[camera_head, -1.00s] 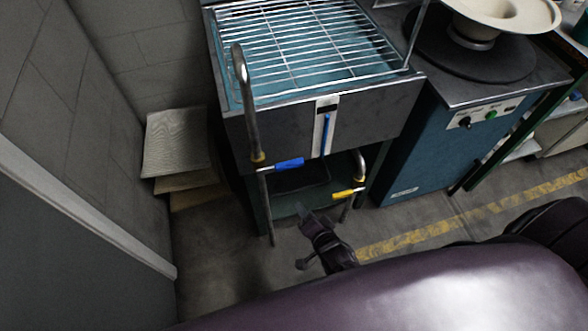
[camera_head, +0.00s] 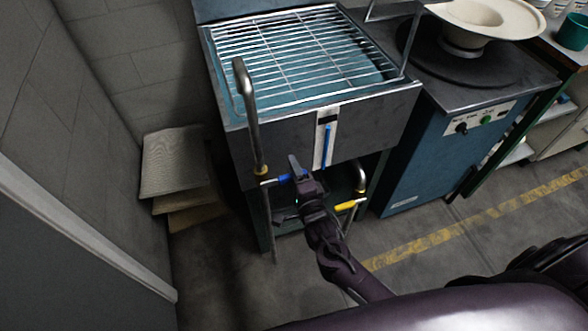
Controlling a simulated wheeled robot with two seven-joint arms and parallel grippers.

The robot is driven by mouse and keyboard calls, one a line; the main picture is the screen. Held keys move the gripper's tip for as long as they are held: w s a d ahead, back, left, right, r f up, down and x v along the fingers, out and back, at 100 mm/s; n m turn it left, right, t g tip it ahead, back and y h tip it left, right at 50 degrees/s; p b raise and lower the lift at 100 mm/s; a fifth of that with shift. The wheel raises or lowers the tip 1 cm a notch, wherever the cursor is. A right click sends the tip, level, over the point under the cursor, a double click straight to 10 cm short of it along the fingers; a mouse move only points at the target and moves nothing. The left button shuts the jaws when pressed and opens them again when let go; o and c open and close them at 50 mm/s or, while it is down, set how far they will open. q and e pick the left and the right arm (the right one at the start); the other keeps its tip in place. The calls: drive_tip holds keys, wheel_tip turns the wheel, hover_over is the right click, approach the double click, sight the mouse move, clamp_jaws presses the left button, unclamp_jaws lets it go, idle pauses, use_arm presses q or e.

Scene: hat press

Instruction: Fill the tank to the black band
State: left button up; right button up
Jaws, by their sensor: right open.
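The tank (camera_head: 378,126) is a dark metal box with a wire rack (camera_head: 290,50) on top. A white gauge strip on its front holds a blue column (camera_head: 327,148), with a black band (camera_head: 328,118) near the top. The column's top appears just below the band. A blue-handled valve (camera_head: 284,178) sits on the left pipe, and a yellow-handled valve (camera_head: 345,206) on the right pipe. My right gripper (camera_head: 298,170) is open at the blue handle's right end, partly covering it; I cannot tell if they touch. My left gripper is out of view.
A bent metal pipe (camera_head: 246,105) rises at the tank's left front. A blue cabinet (camera_head: 425,155) with a cream hat form (camera_head: 485,20) stands to the right. Flat boards (camera_head: 172,162) lean at the left wall. The floor in front has a yellow line (camera_head: 440,236).

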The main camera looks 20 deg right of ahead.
clamp_jaws()
idle(0.3)
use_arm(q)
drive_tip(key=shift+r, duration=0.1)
use_arm(e)
drive_tip(key=shift+r, duration=0.1)
drive_tip(key=shift+r+n+p, duration=0.75)
drive_tip(key=shift+n+p, duration=0.05)
drive_tip(key=shift+p, duration=0.15)
drive_tip(key=shift+a+r+n+p, duration=0.2)
drive_tip(key=shift+r+n+p, duration=0.5)
drive_tip(key=shift+n, duration=0.3)
drive_tip(key=shift+a+r+n, duration=0.15)
drive_tip(key=shift+a+n, duration=0.05)
drive_tip(key=shift+n, duration=0.4)
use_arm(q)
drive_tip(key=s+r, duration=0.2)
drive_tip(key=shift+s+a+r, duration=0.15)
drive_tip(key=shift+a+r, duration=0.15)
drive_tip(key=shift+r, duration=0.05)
